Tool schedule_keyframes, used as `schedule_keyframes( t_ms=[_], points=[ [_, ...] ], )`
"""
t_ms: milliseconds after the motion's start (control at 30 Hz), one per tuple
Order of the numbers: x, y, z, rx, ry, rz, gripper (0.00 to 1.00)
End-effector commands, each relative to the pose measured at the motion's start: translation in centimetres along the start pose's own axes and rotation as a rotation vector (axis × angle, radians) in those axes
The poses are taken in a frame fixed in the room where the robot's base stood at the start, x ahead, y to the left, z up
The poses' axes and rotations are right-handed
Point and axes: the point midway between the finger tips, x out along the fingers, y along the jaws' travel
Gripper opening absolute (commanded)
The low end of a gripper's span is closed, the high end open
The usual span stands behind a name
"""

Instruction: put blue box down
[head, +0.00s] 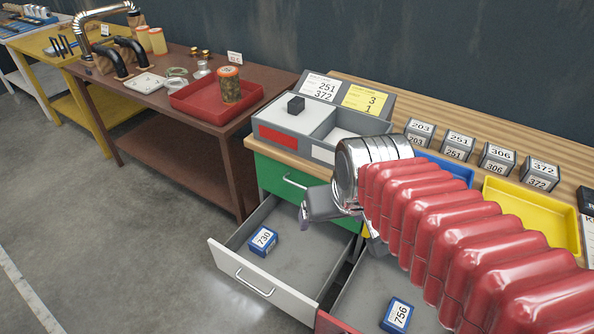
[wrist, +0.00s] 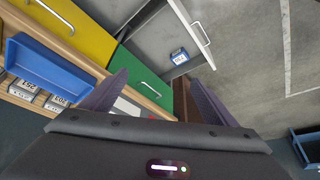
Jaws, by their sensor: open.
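A small blue box labelled 730 (head: 263,241) lies flat in the open drawer with the white front (head: 240,268), near its left wall. A blue box also shows in that drawer in the wrist view (wrist: 178,58). A second blue box labelled 756 (head: 397,315) lies in another open drawer at the bottom. My gripper (head: 345,222) is above the white-front drawer, to the right of the 730 box and apart from it. Its two fingers are spread with nothing between them in the wrist view (wrist: 158,84). My red-sleeved arm hides part of the bench and drawers.
A grey tray with compartments (head: 285,137), holding a dark cube (head: 296,104), stands on the bench above the green drawer (head: 283,178). A blue tray (head: 445,165), a yellow tray (head: 530,215) and several numbered blocks are behind my arm. The floor at left is clear.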

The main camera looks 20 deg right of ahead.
Motion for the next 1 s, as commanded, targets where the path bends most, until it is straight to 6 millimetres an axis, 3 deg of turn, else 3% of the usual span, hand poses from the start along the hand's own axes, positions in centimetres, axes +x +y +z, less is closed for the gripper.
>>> schedule_keyframes(
  t_ms=[200, 333, 1000],
  points=[
    [-3.2, -2.2, 1.7, -0.064, 0.045, -0.033, 0.81],
    [-4.2, -2.9, 2.5, -0.087, 0.057, -0.045, 0.81],
    [-4.5, -3.0, 2.8, -0.094, 0.061, -0.049, 0.81]
  ],
)
